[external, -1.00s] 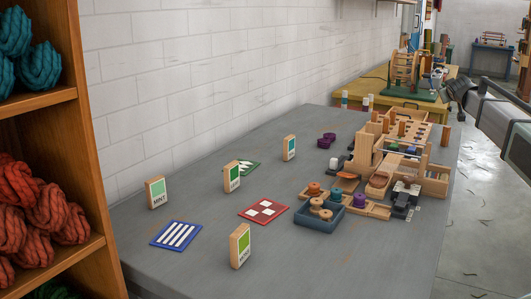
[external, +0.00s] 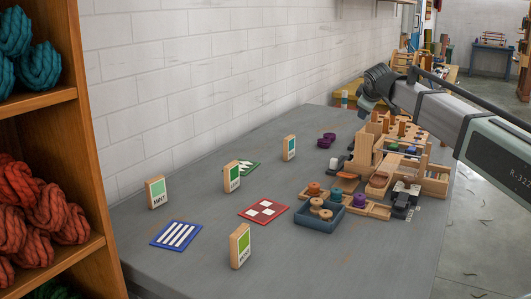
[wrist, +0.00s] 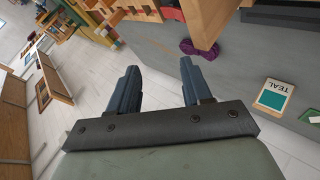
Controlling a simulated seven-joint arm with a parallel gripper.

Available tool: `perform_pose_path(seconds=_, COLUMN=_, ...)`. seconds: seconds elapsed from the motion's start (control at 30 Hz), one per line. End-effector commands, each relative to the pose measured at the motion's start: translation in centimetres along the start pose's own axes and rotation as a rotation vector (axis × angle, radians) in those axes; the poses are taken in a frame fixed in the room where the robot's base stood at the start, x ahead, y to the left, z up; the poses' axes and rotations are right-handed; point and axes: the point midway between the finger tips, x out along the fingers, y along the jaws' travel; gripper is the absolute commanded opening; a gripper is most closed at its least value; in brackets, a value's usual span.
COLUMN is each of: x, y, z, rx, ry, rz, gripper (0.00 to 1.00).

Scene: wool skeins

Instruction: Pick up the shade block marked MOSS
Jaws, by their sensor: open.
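The block whose small label seems to read MOSS (external: 240,246) stands upright at the front of the grey table, a pale wooden block with a green face. Similar upright blocks are the MINT block (external: 157,192) at left, a green block (external: 232,176) with a label too small to read behind, and the TEAL block (external: 289,147) farther back, which also shows in the wrist view (wrist: 272,97). My gripper (wrist: 158,76) is open and empty, its two blue-grey fingers apart. In the external view it is at the far right end of the table, well away from the MOSS block.
A blue tray (external: 319,223) and wooden racks crowd the right side. A shelf of wool (external: 88,150) stands at left.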

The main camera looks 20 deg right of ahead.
Motion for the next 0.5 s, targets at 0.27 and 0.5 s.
perform_pose_path(seconds=0.27, x=-6.2, y=-11.6, z=-6.2, rx=-0.296, ry=0.011, rz=-0.203, gripper=0.49)
perform_pose_path(seconds=0.5, x=-13.1, y=-21.8, z=-9.8, rx=-0.590, ry=0.044, rz=-0.388, gripper=0.49)
